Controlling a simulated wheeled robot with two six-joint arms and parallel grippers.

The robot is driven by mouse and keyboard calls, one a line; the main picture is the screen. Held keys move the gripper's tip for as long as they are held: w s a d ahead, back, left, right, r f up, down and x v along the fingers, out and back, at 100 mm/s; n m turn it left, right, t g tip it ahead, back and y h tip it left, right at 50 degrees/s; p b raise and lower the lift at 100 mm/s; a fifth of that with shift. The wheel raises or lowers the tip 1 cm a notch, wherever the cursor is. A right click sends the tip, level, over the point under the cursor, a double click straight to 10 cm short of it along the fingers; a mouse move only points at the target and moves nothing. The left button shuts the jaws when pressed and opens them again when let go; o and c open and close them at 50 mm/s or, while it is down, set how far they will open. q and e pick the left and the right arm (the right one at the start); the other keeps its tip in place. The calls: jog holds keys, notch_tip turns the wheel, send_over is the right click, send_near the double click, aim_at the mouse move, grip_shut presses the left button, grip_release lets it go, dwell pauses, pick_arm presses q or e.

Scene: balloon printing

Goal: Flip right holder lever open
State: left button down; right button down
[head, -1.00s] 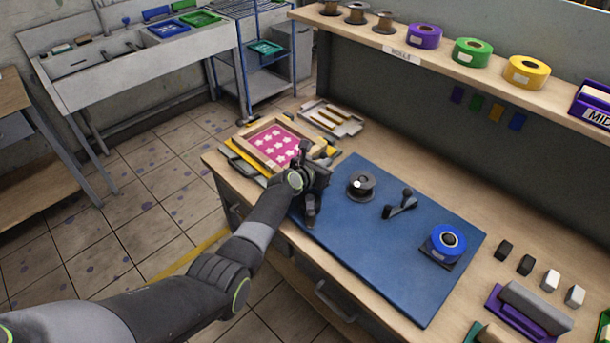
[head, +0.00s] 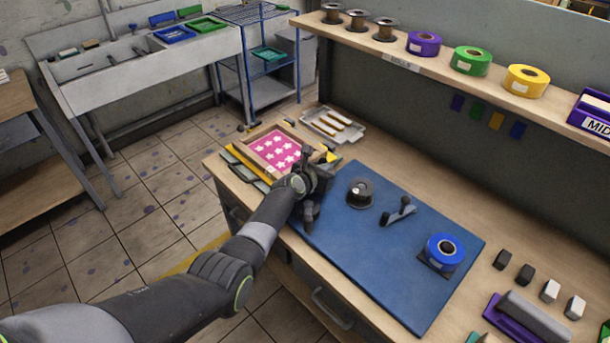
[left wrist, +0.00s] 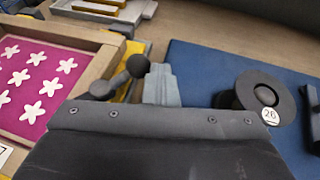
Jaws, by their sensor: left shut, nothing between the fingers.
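My left gripper (head: 316,180) is at the right side of a wooden-framed pink screen with white stars (head: 277,151), by the blue mat's left corner. It is shut and empty. In the left wrist view, a dark lever with a ball knob (left wrist: 137,66) and a grey block (left wrist: 160,86) stand between the screen frame and the mat, just beyond my gripper's dark body. My gripper partly hides this lever, so I cannot tell contact or how far it is turned. My right gripper is out of view.
The blue mat (head: 350,250) carries a dark spool (head: 360,193), a separate grey lever piece (head: 400,211) and a blue tape roll (head: 444,248). A grey tray (head: 333,125) lies behind the screen. Small blocks lie at the right. A shelf of rolls (head: 400,52) overhangs the back.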

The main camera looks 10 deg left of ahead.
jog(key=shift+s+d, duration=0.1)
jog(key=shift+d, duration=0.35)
